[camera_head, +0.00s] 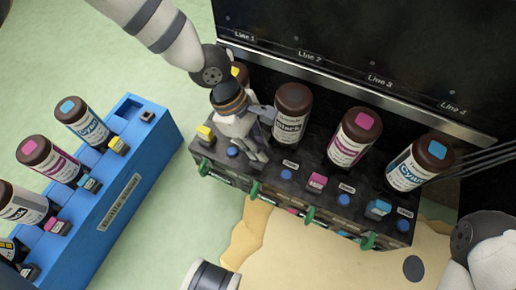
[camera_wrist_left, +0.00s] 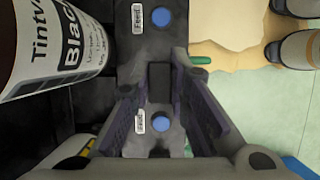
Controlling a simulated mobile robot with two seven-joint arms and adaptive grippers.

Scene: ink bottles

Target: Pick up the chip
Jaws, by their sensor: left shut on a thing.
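My left gripper (camera_head: 262,143) reaches down over the dark ink station between the yellow and magenta chips. In the left wrist view its two fingers (camera_wrist_left: 160,85) are closed on the sides of a small dark chip (camera_wrist_left: 160,76). The chip lies between two blue buttons, and I cannot tell whether it is seated or lifted. In the head view the gripper hides this chip. Other chips on the station are yellow (camera_head: 205,132), magenta (camera_head: 316,181) and cyan (camera_head: 378,208). My right gripper is not in view.
A black-ink bottle (camera_head: 292,112) stands close beside the gripper. Magenta (camera_head: 354,138) and cyan (camera_head: 420,164) bottles stand farther right; a yellow-capped one is mostly hidden. A blue rack (camera_head: 130,190) at left holds several bottles and chips. A dark panel (camera_head: 370,50) rises behind the station.

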